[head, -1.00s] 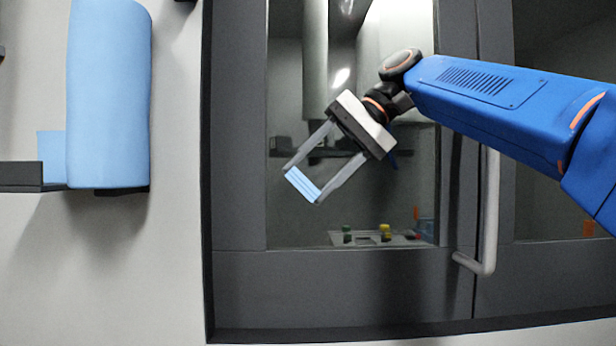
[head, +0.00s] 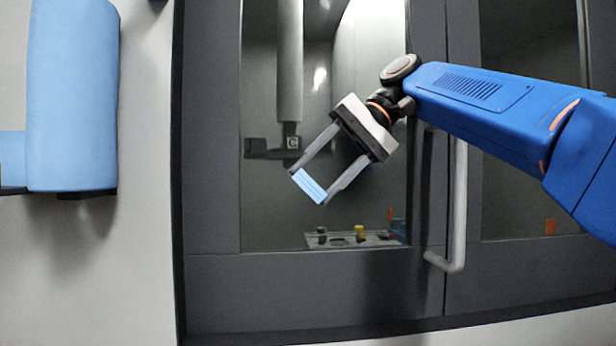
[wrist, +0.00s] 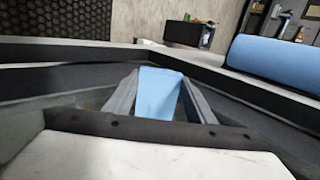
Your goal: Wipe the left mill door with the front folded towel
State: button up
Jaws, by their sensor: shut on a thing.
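My gripper (head: 309,187) is shut on a light blue folded towel (head: 311,187), held between its two fingertips. The towel also shows between the fingers in the wrist view (wrist: 158,95). The left mill door (head: 213,268) is a dark grey framed door with a large glass pane (head: 270,210). My gripper and the towel are in front of the pane, over its lower middle part. I cannot tell whether the towel touches the glass.
A pale vertical handle (head: 459,205) stands out at the door's right side. A large blue roll (head: 72,100) hangs on the white wall (head: 110,290) to the left. Behind the glass is a tray (head: 345,240) with green and yellow capped items.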

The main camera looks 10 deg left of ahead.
jog(key=shift+w+d+r, duration=0.15)
jog(key=shift+d+r, duration=0.05)
jog(key=shift+d, duration=0.5)
jog(key=shift+w+d+r, duration=0.15)
jog(key=shift+d+r, duration=0.05)
jog(key=shift+d, duration=0.5)
jog(key=shift+w+d+r, duration=0.15)
jog(key=shift+d+r, duration=0.05)
jog(key=shift+d, duration=0.5)
jog(key=s+a, duration=0.2)
jog(key=a, duration=0.8)
jog(key=shift+s+a, duration=0.15)
jog(key=shift+a, duration=0.25)
jog(key=s+d, duration=0.1)
jog(key=s, duration=0.5)
jog(key=shift+d, duration=0.2)
dwell(0.4)
jog(key=shift+s+d, duration=0.2)
jog(key=shift+s, duration=0.5)
jog(key=shift+s+d, duration=0.15)
jog(key=shift+s, duration=0.55)
